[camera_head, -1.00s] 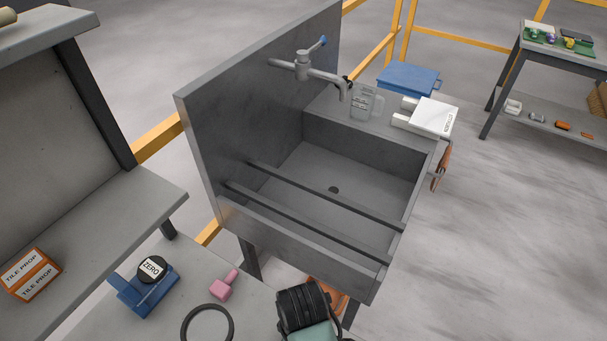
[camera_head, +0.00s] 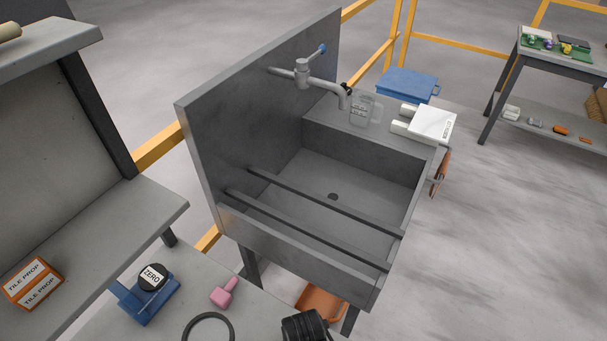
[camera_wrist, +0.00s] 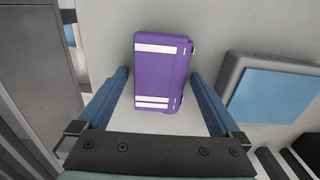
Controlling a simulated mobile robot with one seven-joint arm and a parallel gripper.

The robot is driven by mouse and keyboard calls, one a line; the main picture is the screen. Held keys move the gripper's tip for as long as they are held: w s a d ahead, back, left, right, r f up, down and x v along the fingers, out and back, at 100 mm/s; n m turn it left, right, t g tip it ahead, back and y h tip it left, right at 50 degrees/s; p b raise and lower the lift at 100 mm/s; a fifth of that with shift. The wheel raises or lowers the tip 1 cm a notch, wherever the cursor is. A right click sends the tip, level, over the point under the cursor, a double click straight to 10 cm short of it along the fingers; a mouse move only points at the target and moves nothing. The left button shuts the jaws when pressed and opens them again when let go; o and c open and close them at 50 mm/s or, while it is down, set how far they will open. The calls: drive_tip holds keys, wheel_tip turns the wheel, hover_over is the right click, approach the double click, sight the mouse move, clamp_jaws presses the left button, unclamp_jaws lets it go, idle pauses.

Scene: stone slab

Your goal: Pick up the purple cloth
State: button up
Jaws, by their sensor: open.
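The purple cloth (camera_wrist: 162,72) is in the wrist view, a folded rectangular bundle with white bands across its top and bottom ends. It lies on a pale grey surface. My gripper (camera_wrist: 160,78) is open, with its blue fingers on either side of the lower part of the cloth in the picture. Nothing shows as gripped. Gaps show between the fingers and the cloth; how far above it they are I cannot tell. I do not make out the cloth in the head view.
A grey block with a blue top (camera_wrist: 272,95) lies right of the cloth in the wrist view. The head view shows a stone sink (camera_head: 330,185), a pink object (camera_head: 224,293), a black ring (camera_head: 208,327), a blue stand (camera_head: 150,300) and orange boxes (camera_head: 33,283).

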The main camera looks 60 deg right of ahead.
drive_tip(key=c, duration=1.3)
wheel_tip(320, 180, up, 10)
